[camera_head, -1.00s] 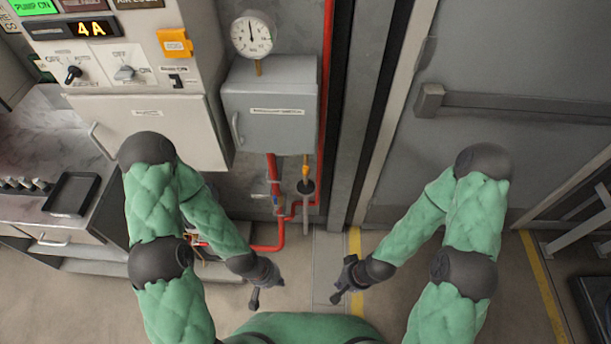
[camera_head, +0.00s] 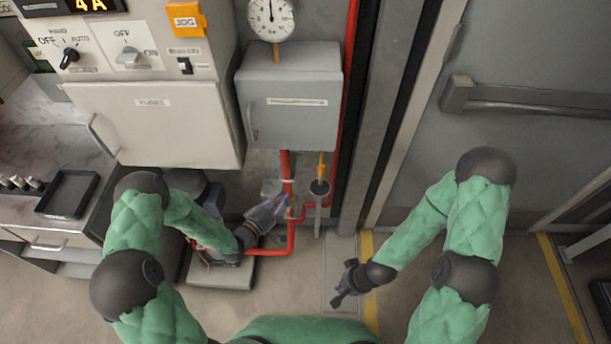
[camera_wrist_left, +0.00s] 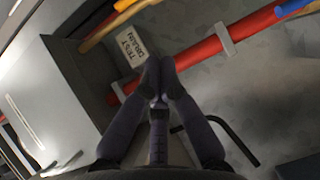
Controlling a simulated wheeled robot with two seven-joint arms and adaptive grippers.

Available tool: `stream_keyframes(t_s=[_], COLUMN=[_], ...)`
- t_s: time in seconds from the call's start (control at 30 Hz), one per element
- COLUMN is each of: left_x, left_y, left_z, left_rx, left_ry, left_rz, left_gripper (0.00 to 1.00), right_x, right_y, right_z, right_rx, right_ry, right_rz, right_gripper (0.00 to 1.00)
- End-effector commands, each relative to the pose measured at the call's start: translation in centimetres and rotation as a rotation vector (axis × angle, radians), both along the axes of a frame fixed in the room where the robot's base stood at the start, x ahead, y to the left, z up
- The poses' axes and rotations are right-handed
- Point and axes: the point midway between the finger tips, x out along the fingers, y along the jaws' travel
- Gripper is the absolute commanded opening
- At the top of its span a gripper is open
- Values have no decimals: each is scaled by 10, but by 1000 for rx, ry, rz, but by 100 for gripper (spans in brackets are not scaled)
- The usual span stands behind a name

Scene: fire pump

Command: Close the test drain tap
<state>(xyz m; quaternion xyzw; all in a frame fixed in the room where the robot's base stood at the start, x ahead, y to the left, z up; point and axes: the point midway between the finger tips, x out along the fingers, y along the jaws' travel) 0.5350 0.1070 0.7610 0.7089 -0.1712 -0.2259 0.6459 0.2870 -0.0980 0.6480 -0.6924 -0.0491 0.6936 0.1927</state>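In the left wrist view, a small "TEST DRAIN" plate (camera_wrist_left: 130,46) sits beside a red pipe (camera_wrist_left: 205,58). A blue part (camera_wrist_left: 293,8), perhaps the tap's handle, is cut off at the top right edge. My left gripper (camera_head: 285,203) is at the red pipework below the grey cabinet in the head view. In the left wrist view its fingertips (camera_wrist_left: 159,72) meet in front of the pipe near the plate, with nothing seen between them. Contact with the pipe cannot be told. My right gripper (camera_head: 340,292) hangs low over the floor, away from the pipes.
A grey cabinet (camera_head: 290,112) with a gauge (camera_head: 271,18) is above the pipework. The white panel (camera_head: 155,125) is to the left. A grey door (camera_head: 540,130) is on the right.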

Motion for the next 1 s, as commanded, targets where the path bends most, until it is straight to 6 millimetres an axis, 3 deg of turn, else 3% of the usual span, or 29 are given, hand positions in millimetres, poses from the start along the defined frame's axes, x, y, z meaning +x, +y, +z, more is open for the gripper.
stream_keyframes(t_s=[0.2, 0.63, 1.0], left_x=[0, 4, 51], left_y=[0, -3, -36], left_z=[11, 12, 11], left_rx=[-105, -109, -108], left_ry=[-48, -49, -53], left_rz=[-18, -20, -23], left_gripper=[0, 0, 0], right_x=[0, 0, 0], right_y=[0, 0, 0], right_z=[-6, -6, -21], right_rx=[0, 0, 0], right_ry=[0, 0, 0], right_rz=[0, 0, 0], right_gripper=[0, 0, 0])
